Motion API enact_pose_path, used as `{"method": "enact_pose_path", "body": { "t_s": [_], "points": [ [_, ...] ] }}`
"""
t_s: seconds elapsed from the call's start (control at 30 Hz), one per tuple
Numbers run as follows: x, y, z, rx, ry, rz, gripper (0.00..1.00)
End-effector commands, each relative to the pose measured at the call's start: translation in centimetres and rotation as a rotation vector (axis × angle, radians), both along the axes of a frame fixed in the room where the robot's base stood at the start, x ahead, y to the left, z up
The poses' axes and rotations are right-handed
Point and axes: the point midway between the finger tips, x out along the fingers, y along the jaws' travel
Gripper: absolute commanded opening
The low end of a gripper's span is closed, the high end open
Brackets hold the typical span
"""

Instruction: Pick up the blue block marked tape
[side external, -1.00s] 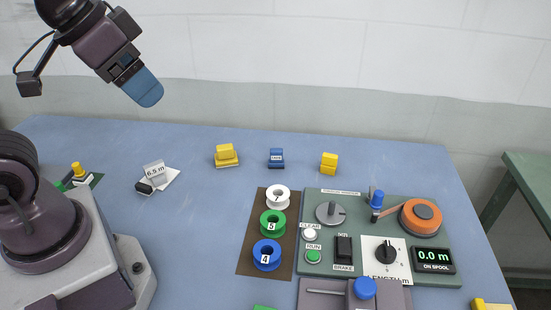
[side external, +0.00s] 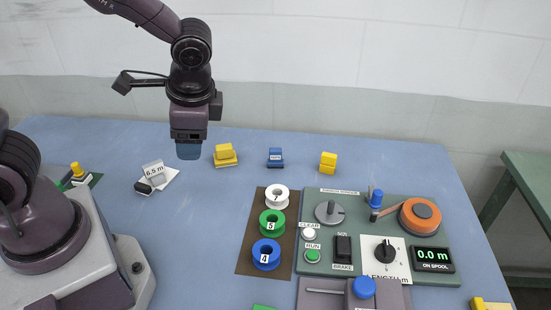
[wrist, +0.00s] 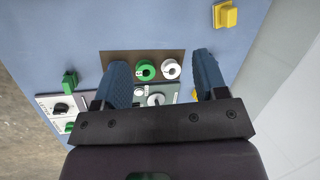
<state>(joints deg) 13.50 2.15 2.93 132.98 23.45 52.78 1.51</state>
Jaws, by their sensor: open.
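The small blue block (side external: 276,154), with a white label too small to read here, sits on the blue table at back centre, between two yellow blocks. My gripper (side external: 189,152) points down over the table, to the left of the blue block and apart from it. In the wrist view my gripper (wrist: 160,62) shows its two blue fingers spread wide with nothing held between them. I cannot make out the blue block in the wrist view; the right finger may cover it.
Yellow blocks (side external: 226,154) and (side external: 329,162) flank the blue block. In front stand white (side external: 277,197), green (side external: 272,223) and blue (side external: 266,255) spools on a brown mat, beside a green control panel (side external: 455,276). Clear table surrounds the blue block.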

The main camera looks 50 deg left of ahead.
Motion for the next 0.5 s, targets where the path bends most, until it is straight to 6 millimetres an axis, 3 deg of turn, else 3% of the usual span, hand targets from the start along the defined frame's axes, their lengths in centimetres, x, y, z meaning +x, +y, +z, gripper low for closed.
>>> {"method": "enact_pose_path", "body": {
  "t_s": [0.03, 0.3, 0.5],
  "points": [
    [0.8, 0.3, -1.6, 0.068, 0.065, -0.076, 0.66],
    [6.2, 2.1, -8.9, 0.441, 0.329, -0.562, 0.66],
    [11.3, 2.2, -14.8, 0.728, 0.490, -1.016, 0.66]
  ]
}}
